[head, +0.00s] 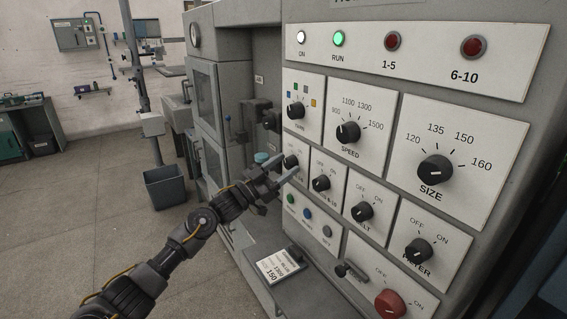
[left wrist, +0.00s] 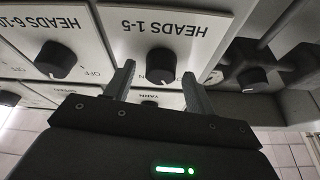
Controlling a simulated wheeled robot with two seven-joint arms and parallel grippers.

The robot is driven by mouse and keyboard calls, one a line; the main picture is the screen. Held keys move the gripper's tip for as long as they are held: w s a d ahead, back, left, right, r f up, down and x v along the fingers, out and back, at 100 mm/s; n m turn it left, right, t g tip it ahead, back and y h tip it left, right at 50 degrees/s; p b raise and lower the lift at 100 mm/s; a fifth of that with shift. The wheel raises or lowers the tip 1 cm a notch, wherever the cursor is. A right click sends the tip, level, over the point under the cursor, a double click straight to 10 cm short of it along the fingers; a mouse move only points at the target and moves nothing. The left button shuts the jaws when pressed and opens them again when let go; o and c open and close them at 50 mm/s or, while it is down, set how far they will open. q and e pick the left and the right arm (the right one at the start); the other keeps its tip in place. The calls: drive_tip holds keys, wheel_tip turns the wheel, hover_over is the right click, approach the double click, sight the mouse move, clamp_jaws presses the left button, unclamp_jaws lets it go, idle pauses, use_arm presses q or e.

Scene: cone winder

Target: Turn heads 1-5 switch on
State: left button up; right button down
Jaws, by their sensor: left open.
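The heads 1-5 switch is a black round knob (left wrist: 161,66) on a white plate, seen upside down in the left wrist view. In the head view the knob (head: 291,161) shows at the left of the panel, with its label partly covered by my gripper. My left gripper (head: 286,168) is open and empty in front of this plate. In the left wrist view its two fingers (left wrist: 156,80) stand on either side of the knob, with a gap on both sides. My right gripper is not in view.
The heads 6-10 knob (head: 321,183) sits close beside it, with the belt knob (head: 362,211) further right. The 1-5 lamp (head: 392,41) is dark red; the run lamp (head: 338,39) glows green. A printed card (head: 281,266) lies on the ledge below.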

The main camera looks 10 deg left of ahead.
use_arm(q)
drive_tip(key=shift+w+d, duration=0.1)
drive_tip(key=shift+c, duration=0.4)
drive_tip(key=c, duration=0.9)
drive_tip(key=shift+f+m+b, duration=0.2)
drive_tip(key=shift+m+b, duration=0.3)
drive_tip(key=shift+b, duration=0.3)
drive_tip(key=m+g+b, duration=0.1)
drive_tip(key=m+b, duration=0.2)
drive_tip(key=m+g+h+b, duration=0.1)
drive_tip(key=m+g+b, duration=0.1)
drive_tip(key=m+b, duration=0.1)
drive_tip(key=m+g+h+b, duration=0.1)
drive_tip(key=m+g+b, duration=0.1)
drive_tip(key=m+b, duration=0.2)
drive_tip(key=shift+w+a, duration=0.15)
drive_tip(key=shift+a, duration=0.05)
drive_tip(key=m+g+b, duration=0.1)
drive_tip(key=m, duration=0.2)
drive_tip(key=shift+r, duration=0.15)
drive_tip(key=shift+r+m+g+b, duration=0.1)
drive_tip(key=shift+m+g+b, duration=0.5)
drive_tip(key=shift+m, duration=0.4)
drive_tip(key=o, duration=1)
